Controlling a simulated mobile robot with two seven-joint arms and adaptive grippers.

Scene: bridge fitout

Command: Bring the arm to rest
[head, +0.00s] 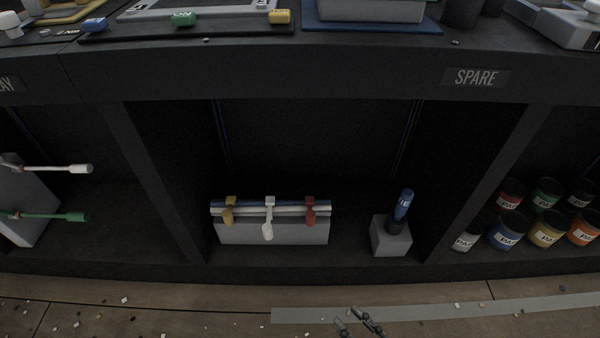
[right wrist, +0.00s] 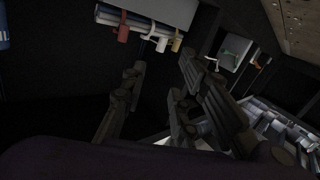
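My right gripper (head: 360,322) shows small and dark at the bottom edge of the head view, low in front of the shelf unit. In the right wrist view its two fingers (right wrist: 163,76) stand apart with nothing between them, so it is open and empty. The rest of the right arm is out of the head view. My left gripper is in neither view.
A grey block with rods and yellow, white and red clips (head: 272,232) stands in the middle bay. A blue-topped tool stands in a grey holder (head: 391,240) beside it. Several paint pots (head: 507,233) are at right. The counter edge (head: 300,75) overhangs these.

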